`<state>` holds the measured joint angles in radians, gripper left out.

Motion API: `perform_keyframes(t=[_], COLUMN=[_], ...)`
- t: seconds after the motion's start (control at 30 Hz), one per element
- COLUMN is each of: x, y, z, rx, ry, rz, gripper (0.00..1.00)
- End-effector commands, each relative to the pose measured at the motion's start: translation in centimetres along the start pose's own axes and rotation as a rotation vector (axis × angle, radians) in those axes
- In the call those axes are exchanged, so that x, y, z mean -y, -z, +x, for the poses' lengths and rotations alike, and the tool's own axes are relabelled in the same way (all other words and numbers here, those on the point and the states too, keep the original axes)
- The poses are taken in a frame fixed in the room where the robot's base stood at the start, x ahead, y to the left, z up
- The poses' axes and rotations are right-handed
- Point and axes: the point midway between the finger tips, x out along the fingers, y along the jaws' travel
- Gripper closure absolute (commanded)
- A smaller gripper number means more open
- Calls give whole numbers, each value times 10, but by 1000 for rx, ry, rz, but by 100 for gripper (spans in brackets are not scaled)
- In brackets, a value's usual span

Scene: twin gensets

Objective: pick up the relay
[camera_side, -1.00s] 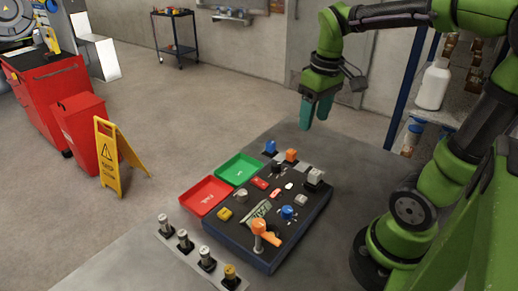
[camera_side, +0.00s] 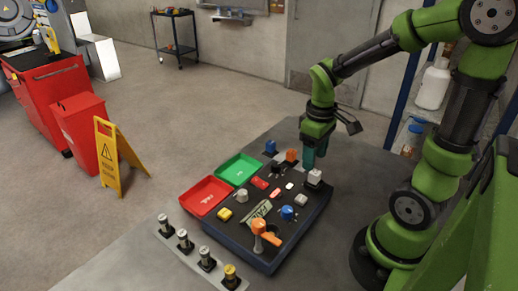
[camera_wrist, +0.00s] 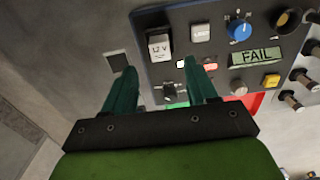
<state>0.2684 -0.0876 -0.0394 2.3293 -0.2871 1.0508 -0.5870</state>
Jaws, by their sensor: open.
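A pale block marked "12 V" (camera_wrist: 160,46), which I take to be the relay, stands upright on the dark panel near its edge in the wrist view. In the side view it is the whitish block (camera_side: 314,177) at the panel's back right corner. My gripper (camera_side: 308,160) is above and just behind that block in the side view, pointing down. In the wrist view my gripper's two teal fingers (camera_wrist: 162,73) are spread apart with nothing between the tips. The block shows beyond them, and I see no contact.
The dark control panel (camera_side: 241,242) carries knobs, buttons and a FAIL display (camera_wrist: 257,57). An orange lever (camera_side: 267,236) rises at its front. A green tray (camera_side: 256,165) and a red tray (camera_side: 190,199) lie left of it. Blue (camera_side: 270,147) and orange (camera_side: 291,156) blocks stand behind it.

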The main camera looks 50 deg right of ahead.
Motion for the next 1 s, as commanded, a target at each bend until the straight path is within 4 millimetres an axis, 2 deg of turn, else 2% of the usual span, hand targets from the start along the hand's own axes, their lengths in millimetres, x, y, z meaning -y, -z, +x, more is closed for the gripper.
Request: perform_keyframes(t=[0.3, 0.6, 1.0], x=[2, 1, 2], y=[-5, -4, -4], z=[44, 49, 48], rx=[6, 1, 1], ry=[2, 1, 1], rz=[1, 1, 1], gripper=[43, 43, 100])
